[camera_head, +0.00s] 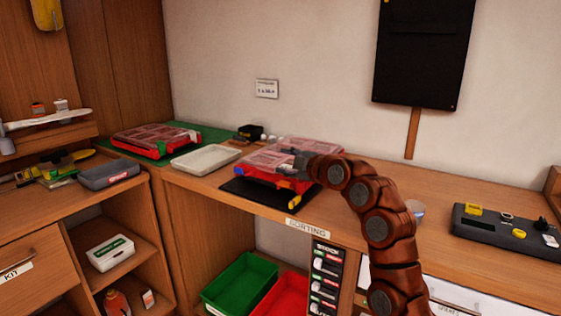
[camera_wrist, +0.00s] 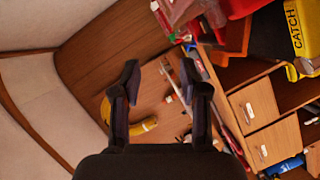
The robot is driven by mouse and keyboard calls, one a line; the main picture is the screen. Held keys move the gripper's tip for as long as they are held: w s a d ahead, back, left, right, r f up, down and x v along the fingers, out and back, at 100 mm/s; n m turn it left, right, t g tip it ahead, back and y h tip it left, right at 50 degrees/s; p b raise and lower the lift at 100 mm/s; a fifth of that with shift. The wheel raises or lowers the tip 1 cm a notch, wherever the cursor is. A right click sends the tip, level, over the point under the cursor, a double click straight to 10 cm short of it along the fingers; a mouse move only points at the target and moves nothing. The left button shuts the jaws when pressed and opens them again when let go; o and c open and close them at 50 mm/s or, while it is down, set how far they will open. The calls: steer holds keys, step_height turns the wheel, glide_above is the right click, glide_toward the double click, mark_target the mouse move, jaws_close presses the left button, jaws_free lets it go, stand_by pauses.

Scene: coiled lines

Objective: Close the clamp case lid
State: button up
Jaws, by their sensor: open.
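A red case (camera_head: 247,169) with a clear lid (camera_head: 268,157) sits on a dark mat on the wooden bench, and a yellow latch-like part (camera_head: 295,201) is at its front. I cannot read a label naming it as the clamp case. My gripper (camera_head: 291,159) is over the right part of this case in the head view; whether it touches the lid cannot be told. In the wrist view my gripper (camera_wrist: 158,75) has its two fingers apart with nothing between them. A clear and red part (camera_wrist: 182,12), probably of the case, shows at the top edge there.
Another red case (camera_head: 155,140) lies on a green mat at the left. A pale tray (camera_head: 206,159) lies between the cases. A small black box (camera_head: 251,132) stands behind. A dark organizer tray (camera_head: 505,232) is at the right. Green (camera_head: 240,284) and red bins stand below the bench.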

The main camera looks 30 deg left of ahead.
steer(key=shift+s+d+r, duration=0.1)
steer(key=shift+s+d, duration=0.15)
steer(key=shift+d, duration=0.35)
